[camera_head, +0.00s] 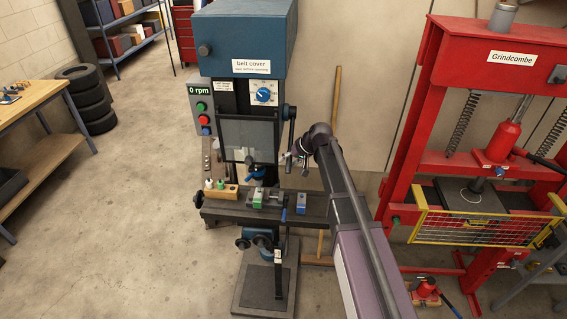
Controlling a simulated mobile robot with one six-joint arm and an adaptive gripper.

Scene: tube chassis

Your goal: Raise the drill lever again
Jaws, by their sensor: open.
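The drill press (245,45) stands upright in the middle, with a blue head and a label reading "belt cover". Its display reads 0 rpm. What looks like the dark drill lever (291,130) is on the right side of the head, with a dark knob at its upper end. My gripper (296,160) is open, just below and close to the lever's lower part. I cannot tell whether they touch. My wrist hides part of the area to the right. A clear guard (248,138) covers the front of the chuck.
The drill table (232,208) carries a small vise (265,197), a blue block (301,203) and a wooden holder with small bottles (222,191). A red press (405,130) with a yellow mesh guard stands at right. Tyres (90,102) and a workbench (30,100) are at left. Floor between is clear.

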